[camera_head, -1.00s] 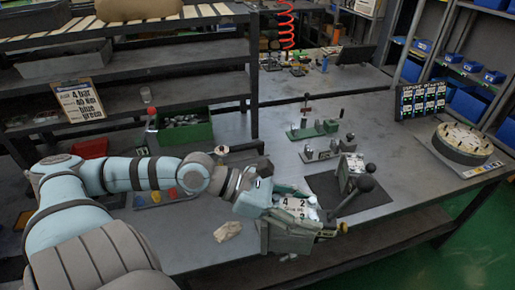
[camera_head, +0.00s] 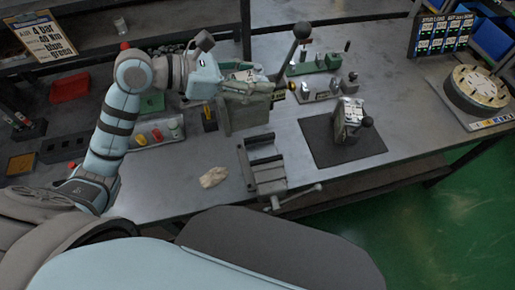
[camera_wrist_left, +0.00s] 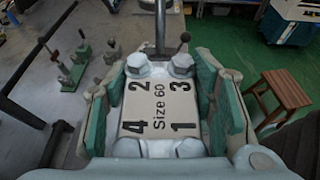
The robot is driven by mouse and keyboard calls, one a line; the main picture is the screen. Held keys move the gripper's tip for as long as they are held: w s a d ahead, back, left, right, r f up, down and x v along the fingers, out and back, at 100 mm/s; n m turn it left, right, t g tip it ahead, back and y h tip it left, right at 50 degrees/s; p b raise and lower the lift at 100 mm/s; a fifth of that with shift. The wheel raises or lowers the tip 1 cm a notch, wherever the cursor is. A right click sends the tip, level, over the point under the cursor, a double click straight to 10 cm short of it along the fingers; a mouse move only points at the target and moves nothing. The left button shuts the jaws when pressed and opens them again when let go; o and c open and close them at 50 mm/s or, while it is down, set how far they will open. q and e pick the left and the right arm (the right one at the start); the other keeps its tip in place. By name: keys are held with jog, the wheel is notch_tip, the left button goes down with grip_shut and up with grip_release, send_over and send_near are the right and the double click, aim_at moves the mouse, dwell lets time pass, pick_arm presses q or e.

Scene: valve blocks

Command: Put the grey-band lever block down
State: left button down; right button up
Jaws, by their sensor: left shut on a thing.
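My left gripper (camera_head: 262,84) is shut on a grey lever block (camera_head: 245,117), left of the middle of the bench in the head view. The block's long lever rises to a black ball (camera_head: 302,31). In the left wrist view its top plate (camera_wrist_left: 158,105) reads "Size 60", with numbers 1 to 4 and large bolts near its ends; green-padded fingers (camera_wrist_left: 160,108) flank it. I cannot tell whether its underside touches the bench, and no grey band is clear. Another lever block (camera_head: 347,117) stands on a dark mat (camera_head: 314,137). My right gripper is not in view.
A vise (camera_head: 268,176) with open, empty jaws stands at the bench's front, near a beige rag (camera_head: 213,177). A green-based valve (camera_head: 314,64) and a grey one (camera_head: 320,91) stand behind. A round fixture (camera_head: 478,88) is at the right. The bench right of the mat is clear.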

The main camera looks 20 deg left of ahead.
aim_at(281, 74)
pick_arm(q)
jog(key=shift+g, duration=0.4)
jog(key=d, duration=0.1)
jog(key=w+d+r, duration=0.1)
jog(key=d+r, duration=0.1)
jog(key=shift+w+r, duration=0.15)
jog(key=shift+w, duration=0.15)
jog(key=shift+w+d+f, duration=0.1)
jog(key=shift+d+f, duration=0.05)
jog(key=shift+f, duration=0.5)
notch_tip(281, 74, down, 18)
jog(key=b, duration=0.4)
jog(key=shift+s+a+f+b, duration=0.2)
jog(key=shift+b, duration=0.1)
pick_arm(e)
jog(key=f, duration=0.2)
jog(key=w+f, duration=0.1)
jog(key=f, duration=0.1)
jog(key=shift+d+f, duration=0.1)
pick_arm(q)
jog(key=c, duration=0.7)
grip_release()
jog(key=shift+f, duration=0.1)
jog(key=shift+s, duration=0.1)
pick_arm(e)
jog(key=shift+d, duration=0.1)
